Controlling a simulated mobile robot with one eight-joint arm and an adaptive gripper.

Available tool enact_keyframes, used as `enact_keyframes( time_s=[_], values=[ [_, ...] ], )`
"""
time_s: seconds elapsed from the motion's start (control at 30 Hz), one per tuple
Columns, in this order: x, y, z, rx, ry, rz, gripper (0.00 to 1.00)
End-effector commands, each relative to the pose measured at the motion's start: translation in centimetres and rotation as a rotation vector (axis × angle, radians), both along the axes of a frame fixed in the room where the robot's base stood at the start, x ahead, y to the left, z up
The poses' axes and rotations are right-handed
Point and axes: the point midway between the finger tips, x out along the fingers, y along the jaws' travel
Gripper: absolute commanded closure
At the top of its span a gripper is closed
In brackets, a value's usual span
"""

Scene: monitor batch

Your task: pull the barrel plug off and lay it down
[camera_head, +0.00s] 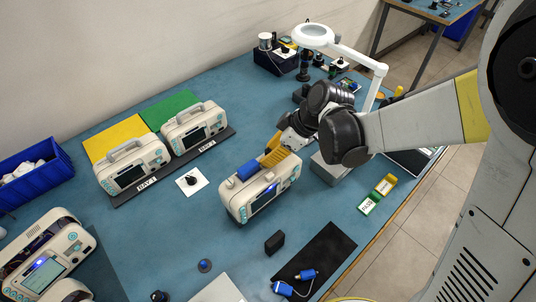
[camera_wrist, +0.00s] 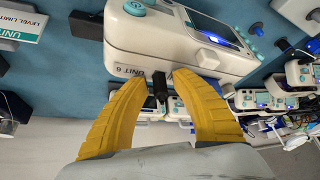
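A white monitor (camera_head: 262,190) labelled UNIT 6 stands mid-bench with a lit screen and a blue piece on top. It also fills the upper middle of the wrist view (camera_wrist: 150,35). A small black plug (camera_wrist: 160,88) sticks out of its labelled side. My gripper (camera_wrist: 160,80) has its two yellow fingers on either side of the plug, with gaps visible between fingers and plug. The fingertips are close to the monitor's side; I cannot tell whether they touch it. In the head view my gripper (camera_head: 276,152) is behind the monitor, and the plug is hidden.
Two monitors (camera_head: 132,165) (camera_head: 197,125) stand on labelled bays at the left. A black mat (camera_head: 334,240) with blue-ended leads lies at the front right. A small black block (camera_head: 274,243) stands nearby. A magnifier lamp (camera_head: 314,36) is behind my arm.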

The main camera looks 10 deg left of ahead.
Motion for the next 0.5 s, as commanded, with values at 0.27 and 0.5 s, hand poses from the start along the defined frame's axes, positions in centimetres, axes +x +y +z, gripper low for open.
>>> enact_keyframes(
  time_s=[0.27, 0.5],
  values=[
    [0.00, -0.02, 0.03, 0.000, 0.000, 0.000, 1.00],
    [0.00, -0.02, 0.05, 0.000, 0.000, 0.000, 1.00]
  ],
)
